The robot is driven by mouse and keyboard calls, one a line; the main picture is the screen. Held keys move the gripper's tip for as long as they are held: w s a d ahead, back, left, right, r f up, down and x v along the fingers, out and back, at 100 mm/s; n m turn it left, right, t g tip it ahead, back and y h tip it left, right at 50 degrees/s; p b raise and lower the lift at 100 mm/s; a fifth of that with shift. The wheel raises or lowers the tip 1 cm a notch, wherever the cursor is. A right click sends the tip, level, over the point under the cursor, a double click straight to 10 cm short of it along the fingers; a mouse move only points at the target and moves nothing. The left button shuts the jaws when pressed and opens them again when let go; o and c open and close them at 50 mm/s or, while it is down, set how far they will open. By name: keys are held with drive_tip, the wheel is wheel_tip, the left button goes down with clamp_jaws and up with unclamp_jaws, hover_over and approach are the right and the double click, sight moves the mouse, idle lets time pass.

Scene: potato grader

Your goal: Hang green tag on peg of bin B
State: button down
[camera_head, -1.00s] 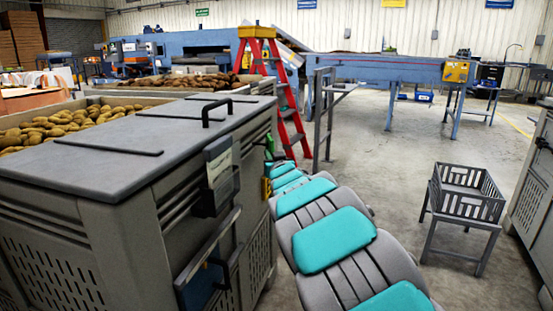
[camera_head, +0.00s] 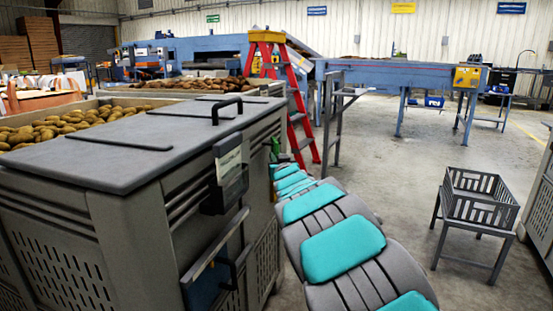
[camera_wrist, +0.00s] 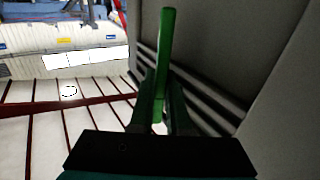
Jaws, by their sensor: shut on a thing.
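My gripper (camera_wrist: 160,110) is shut on the green tag (camera_wrist: 166,45), which sticks out between the fingers in the wrist view. The tag is beside a grey slatted wall (camera_wrist: 255,60) and I cannot tell whether they touch. In the head view my arm reaches away along the right side of the near grey bin, and a small patch of green (camera_head: 275,148) shows near its far end. The near bin (camera_head: 60,215) has a dark holder with a pale card (camera_head: 228,165) on its side. No bin letter is readable, and I cannot make out bin B's peg.
The near bin has a grey lid (camera_head: 120,150) with a black handle; potatoes (camera_head: 75,122) lie behind it. A red stepladder (camera_head: 295,95) stands beyond my arm. A grey crate on a stand (camera_head: 480,205) is at right. Open floor lies between arm and crate.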

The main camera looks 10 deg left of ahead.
drive_tip(key=c, duration=0.8)
unclamp_jaws()
drive_tip(key=shift+s, duration=0.1)
drive_tip(key=s+d+f+m+g+h, duration=0.2)
drive_tip(key=s+d+f+g+h, duration=0.3)
drive_tip(key=s+d, duration=0.8)
drive_tip(key=s+d+f+m+g+h, duration=0.2)
drive_tip(key=s+d+f+g, duration=0.2)
drive_tip(key=s+d+f, duration=0.65)
drive_tip(key=s+f+g, duration=0.1)
drive_tip(key=s+g, duration=0.2)
drive_tip(key=s, duration=1)
drive_tip(key=s+d+f+g+y, duration=0.1)
drive_tip(key=s+f+g, duration=0.1)
drive_tip(key=s, duration=1.1)
drive_tip(key=s+d+f+g, duration=0.1)
drive_tip(key=s+g, duration=0.4)
drive_tip(key=s, duration=0.8)
drive_tip(key=shift+s+f+b, duration=0.25)
drive_tip(key=shift+s+b, duration=0.1)
